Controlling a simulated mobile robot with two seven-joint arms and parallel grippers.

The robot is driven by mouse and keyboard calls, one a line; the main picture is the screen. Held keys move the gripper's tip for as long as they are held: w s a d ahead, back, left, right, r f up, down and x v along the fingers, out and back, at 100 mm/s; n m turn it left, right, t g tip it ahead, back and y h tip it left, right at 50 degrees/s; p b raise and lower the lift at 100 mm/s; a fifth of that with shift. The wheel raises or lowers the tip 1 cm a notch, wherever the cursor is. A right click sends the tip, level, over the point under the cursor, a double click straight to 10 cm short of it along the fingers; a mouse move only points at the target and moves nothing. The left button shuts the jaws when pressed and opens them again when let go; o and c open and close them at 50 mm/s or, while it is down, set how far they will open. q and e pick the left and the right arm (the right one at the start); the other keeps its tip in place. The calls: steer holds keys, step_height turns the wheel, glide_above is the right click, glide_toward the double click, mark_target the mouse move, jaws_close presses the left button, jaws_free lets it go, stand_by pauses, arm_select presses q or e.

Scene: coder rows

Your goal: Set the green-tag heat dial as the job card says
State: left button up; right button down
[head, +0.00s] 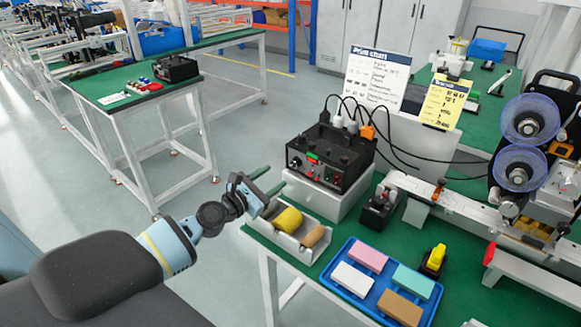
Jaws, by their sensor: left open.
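A black control box (328,157) sits on a white block at the back of the green bench. Its front shows small knobs, a green patch (313,157) and a red patch; I cannot tell which knob is the heat dial. A yellow card (446,104) and a white card headed "Print start" (376,77) stand behind it; their small text is mostly unreadable. My left gripper (270,181) is open and empty, left of and apart from the box, near the bench's left edge. My right gripper is out of view.
A grey tray (284,240) with yellow and tan rolls lies just below my left gripper. A blue tray (336,288) of coloured blocks is at the front. A small black device (380,207) stands right of the box. Cables loop behind it. A printing machine with blue reels (522,165) fills the right.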

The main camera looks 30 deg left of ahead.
mark_target(293, 164)
arm_select(q)
steer(key=shift+w+d, duration=0.1)
steer(key=shift+w, duration=0.4)
steer(key=w, duration=0.5)
steer(key=shift+d+f+b, duration=0.1)
steer(key=shift+d+b, duration=0.25)
steer(key=shift+w+d, duration=0.1)
steer(key=shift+w, duration=0.6)
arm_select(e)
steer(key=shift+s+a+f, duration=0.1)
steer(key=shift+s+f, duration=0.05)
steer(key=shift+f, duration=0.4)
arm_select(q)
steer(key=c, duration=0.9)
steer(key=shift+c, duration=0.5)
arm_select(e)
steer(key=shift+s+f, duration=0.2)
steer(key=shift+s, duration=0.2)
